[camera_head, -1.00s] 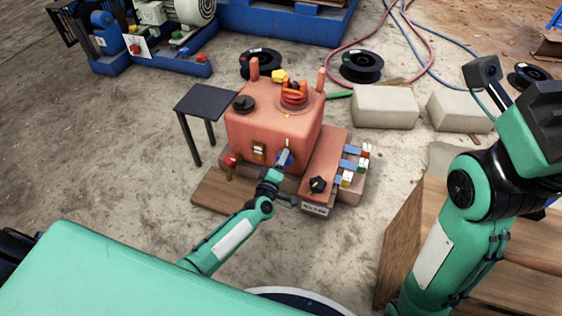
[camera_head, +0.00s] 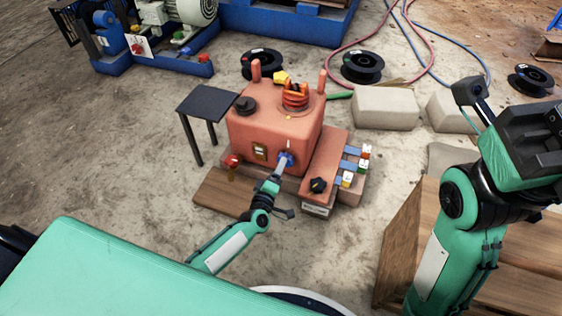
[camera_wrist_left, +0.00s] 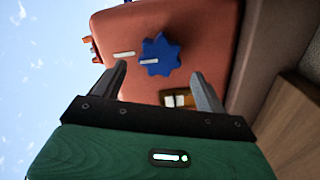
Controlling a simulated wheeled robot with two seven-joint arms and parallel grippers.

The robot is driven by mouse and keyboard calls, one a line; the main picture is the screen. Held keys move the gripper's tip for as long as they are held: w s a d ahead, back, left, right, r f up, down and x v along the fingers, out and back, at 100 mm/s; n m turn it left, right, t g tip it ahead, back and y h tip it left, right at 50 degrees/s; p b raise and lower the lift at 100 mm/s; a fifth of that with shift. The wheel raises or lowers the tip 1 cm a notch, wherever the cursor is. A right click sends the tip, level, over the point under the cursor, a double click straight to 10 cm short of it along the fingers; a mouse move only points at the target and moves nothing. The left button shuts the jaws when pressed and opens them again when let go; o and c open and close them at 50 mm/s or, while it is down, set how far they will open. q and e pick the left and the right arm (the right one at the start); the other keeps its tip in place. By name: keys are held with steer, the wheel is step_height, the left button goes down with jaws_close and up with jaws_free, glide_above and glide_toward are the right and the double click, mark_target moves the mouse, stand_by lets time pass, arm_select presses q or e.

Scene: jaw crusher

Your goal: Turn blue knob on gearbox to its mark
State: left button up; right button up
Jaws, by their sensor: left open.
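The blue knob (camera_wrist_left: 168,49) sits on the face of the orange-red gearbox (camera_wrist_left: 120,30), and it also shows in the head view (camera_head: 286,159). It is star-shaped with a white line on it. A white mark (camera_wrist_left: 124,54) is on the housing just left of the knob; the knob's line lies on that side, slightly lower in the picture. My left gripper (camera_wrist_left: 158,79) is open, its fingers apart and short of the knob, with nothing between them. In the head view the left gripper (camera_head: 281,168) points at the knob. My right gripper's jaws cannot be made out.
A black knob (camera_head: 318,185) and several coloured switches (camera_head: 350,165) are right of the blue knob. A red knob (camera_head: 232,161) is at left. A dark small table (camera_head: 206,103) stands left of the gearbox. A wooden crate (camera_head: 400,245) is at right.

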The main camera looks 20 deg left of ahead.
arm_select(q)
steer(key=s+p, duration=0.3)
steer(key=s, duration=0.6)
steer(key=shift+s, duration=0.4)
steer(key=shift+s+a, duration=0.1)
steer(key=shift+a, duration=0.05)
